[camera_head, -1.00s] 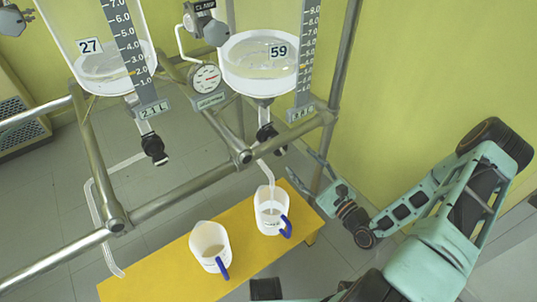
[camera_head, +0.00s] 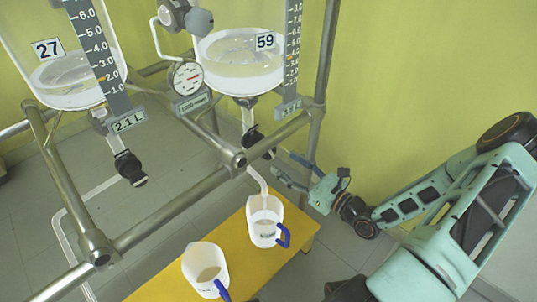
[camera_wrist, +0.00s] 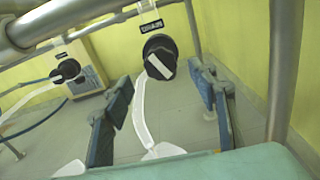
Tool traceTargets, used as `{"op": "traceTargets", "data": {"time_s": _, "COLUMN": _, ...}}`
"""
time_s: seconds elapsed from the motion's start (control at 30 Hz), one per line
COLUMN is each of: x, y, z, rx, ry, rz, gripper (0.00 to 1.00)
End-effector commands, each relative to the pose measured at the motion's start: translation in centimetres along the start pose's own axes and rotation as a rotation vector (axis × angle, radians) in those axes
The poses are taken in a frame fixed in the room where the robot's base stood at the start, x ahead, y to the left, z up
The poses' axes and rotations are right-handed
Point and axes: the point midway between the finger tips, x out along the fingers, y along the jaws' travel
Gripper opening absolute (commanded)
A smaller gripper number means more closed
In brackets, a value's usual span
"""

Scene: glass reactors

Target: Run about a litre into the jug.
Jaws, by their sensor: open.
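Vessel 59 (camera_head: 240,75) holds some clear liquid. Its black drain valve (camera_head: 252,137) shows in the wrist view as a round knob (camera_wrist: 159,57) with a slanted white bar, under a "DRAIN" label. A white tube (camera_wrist: 143,112) runs down from it to a white jug with a blue handle (camera_head: 264,222) on the yellow bench. A second such jug (camera_head: 205,268) stands nearer. My gripper (camera_head: 287,168) is open and empty, just right of this valve. In the wrist view its fingers (camera_wrist: 162,85) stand apart on either side of the knob's line, below it. I cannot tell whether liquid is running.
Vessel 27 (camera_head: 72,80), tagged 2.1 L, has its own black valve (camera_head: 128,166) and tube to the left. Metal frame rails (camera_head: 180,208) cross in front, and an upright post (camera_head: 318,150) stands close by my gripper. The yellow bench (camera_head: 165,289) is below. A pressure gauge (camera_head: 187,78) hangs between the vessels.

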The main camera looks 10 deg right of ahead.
Motion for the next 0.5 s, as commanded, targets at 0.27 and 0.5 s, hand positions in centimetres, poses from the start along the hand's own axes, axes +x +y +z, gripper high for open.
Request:
{"op": "traceTargets", "data": {"time_s": 0.27, "x": 5.2, "y": 0.1, "z": -0.2, "rx": -0.002, "ry": -0.001, "rz": 0.002, "gripper": 0.53}}
{"op": "traceTargets", "data": {"time_s": 0.5, "x": 7.4, "y": 0.0, "z": -0.1, "rx": -0.001, "ry": 0.000, "rz": 0.000, "gripper": 0.53}}
